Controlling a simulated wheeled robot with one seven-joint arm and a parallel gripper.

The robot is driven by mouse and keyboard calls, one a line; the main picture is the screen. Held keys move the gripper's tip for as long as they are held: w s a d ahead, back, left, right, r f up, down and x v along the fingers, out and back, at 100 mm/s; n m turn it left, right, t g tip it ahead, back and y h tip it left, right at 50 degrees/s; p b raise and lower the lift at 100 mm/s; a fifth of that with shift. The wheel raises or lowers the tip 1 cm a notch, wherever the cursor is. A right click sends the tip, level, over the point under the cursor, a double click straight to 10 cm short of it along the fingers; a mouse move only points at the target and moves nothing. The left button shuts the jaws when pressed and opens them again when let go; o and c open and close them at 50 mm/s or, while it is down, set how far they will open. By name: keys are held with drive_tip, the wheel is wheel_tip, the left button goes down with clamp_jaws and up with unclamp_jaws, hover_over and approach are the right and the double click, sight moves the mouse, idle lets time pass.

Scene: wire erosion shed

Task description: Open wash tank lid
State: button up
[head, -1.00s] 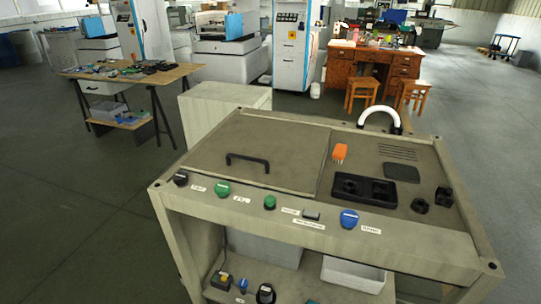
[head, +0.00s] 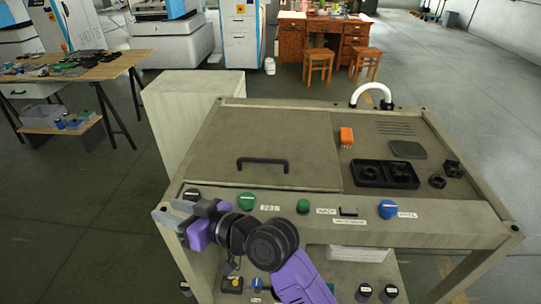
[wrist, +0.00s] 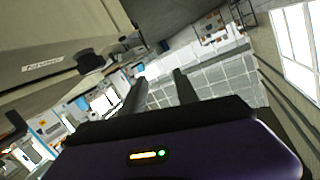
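The wash tank lid (head: 275,135) is a flat grey-beige panel on the left part of the bench top. It lies shut and flush with the top. A black bar handle (head: 262,162) stands near its front edge. My gripper (head: 173,213) is at the bench's front left corner, left of the handle and apart from it. In the wrist view my gripper (wrist: 158,92) shows two fingers standing apart with nothing between them.
The front panel carries a green knob (head: 246,201), a green button (head: 303,206) and a blue knob (head: 388,209). A black tray (head: 385,174), an orange block (head: 346,137) and a white curved pipe (head: 370,92) are right of the lid. A pale cabinet (head: 190,110) stands behind left.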

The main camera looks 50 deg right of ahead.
drive_tip(key=w+d+r+n+g+y, duration=0.1)
drive_tip(key=w+d+r+n, duration=0.2)
drive_tip(key=w+d, duration=0.1)
drive_tip(key=n+g+h+p, duration=0.2)
drive_tip(key=n+g+h, duration=0.3)
drive_tip(key=g, duration=0.4)
approach(268, 160)
drive_tip(key=f, duration=0.1)
drive_tip(key=shift+w+x, duration=0.2)
drive_tip(key=shift+x, duration=3.35)
drive_tip(key=shift+d+r, duration=0.1)
drive_tip(key=shift+c, duration=0.3)
clamp_jaws()
